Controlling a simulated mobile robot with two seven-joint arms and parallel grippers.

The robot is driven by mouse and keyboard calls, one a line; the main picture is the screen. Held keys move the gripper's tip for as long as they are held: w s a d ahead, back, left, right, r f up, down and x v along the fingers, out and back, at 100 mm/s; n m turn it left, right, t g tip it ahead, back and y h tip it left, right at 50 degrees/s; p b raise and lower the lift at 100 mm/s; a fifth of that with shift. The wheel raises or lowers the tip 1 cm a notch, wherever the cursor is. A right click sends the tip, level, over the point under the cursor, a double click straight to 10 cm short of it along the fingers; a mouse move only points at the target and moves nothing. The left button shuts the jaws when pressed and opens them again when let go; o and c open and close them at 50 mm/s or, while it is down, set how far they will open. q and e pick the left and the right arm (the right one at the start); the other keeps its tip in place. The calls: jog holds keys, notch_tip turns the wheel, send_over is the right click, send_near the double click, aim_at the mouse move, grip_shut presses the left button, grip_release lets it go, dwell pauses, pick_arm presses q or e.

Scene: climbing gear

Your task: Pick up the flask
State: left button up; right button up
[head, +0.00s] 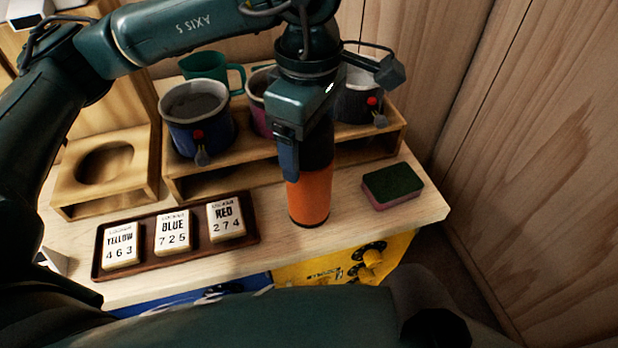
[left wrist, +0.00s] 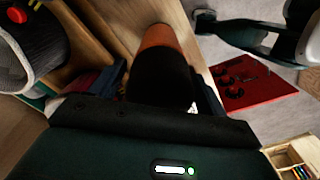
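The flask (head: 310,197), orange below and black above, stands upright at the front of the wooden bench top. My left gripper (head: 302,160) is over its black upper part from above, with one dark finger in front of it in the head view. In the left wrist view the flask (left wrist: 160,38) runs up between the two fingers of my left gripper (left wrist: 160,88), one close on each side. Whether the fingers press on it cannot be made out. The flask's top is hidden by the gripper. My right gripper is not in view.
A wooden shelf (head: 205,184) behind holds several mugs, including a blue one (head: 198,120). A brown tray (head: 250,238) with three number cards lies left of the flask. A green-topped sponge (head: 392,186) lies to the right. A wooden wall (head: 530,150) closes the right side.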

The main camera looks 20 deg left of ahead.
pick_arm(q)
jog(key=c, duration=1.3)
jog(key=shift+c, duration=0.2)
